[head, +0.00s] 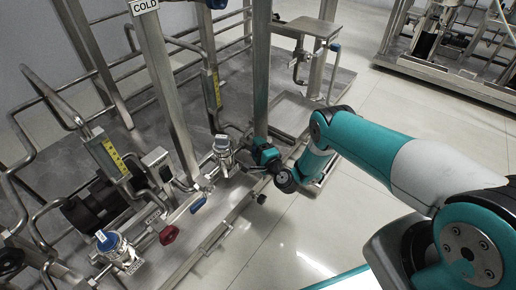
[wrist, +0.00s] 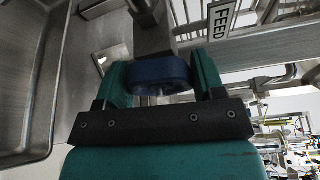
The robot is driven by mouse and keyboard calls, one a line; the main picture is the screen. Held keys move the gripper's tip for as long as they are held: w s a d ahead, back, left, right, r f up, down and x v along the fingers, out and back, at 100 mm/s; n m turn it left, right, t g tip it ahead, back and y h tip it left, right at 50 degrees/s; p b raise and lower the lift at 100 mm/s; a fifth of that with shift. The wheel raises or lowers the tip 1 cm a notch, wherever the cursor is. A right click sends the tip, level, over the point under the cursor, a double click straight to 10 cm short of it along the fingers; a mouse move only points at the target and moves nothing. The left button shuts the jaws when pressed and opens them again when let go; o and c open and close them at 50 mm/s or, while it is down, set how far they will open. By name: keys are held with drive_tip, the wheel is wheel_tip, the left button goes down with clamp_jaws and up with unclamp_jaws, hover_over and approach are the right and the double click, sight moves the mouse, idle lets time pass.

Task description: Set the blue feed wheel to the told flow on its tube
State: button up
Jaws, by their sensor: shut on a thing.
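The blue feed wheel (wrist: 162,72) sits between the two teal fingers of my gripper (wrist: 161,80), which is shut on it in the wrist view. A FEED label (wrist: 222,19) stands beside it to the right. In the head view my gripper (head: 264,153) is at the foot of a steel post, and I cannot make out the wheel there. Two upright flow tubes with yellow scales show, one near (head: 113,157) and one farther back (head: 215,88). Their readings are too small to tell, and I cannot tell which belongs to the wheel.
A red handle (head: 168,235), a blue lever (head: 198,205) and a blue-topped valve (head: 108,241) lie left of my gripper. Steel posts and pipes crowd the skid. A metal basin (wrist: 27,85) is at left in the wrist view. Clear floor (head: 300,232) lies in front.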

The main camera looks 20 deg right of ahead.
drive_tip(key=shift+d, duration=0.1)
drive_tip(key=o, duration=0.9)
drive_tip(key=p+v, duration=1.6)
drive_tip(key=v, duration=0.1)
drive_tip(key=shift+s, duration=0.2)
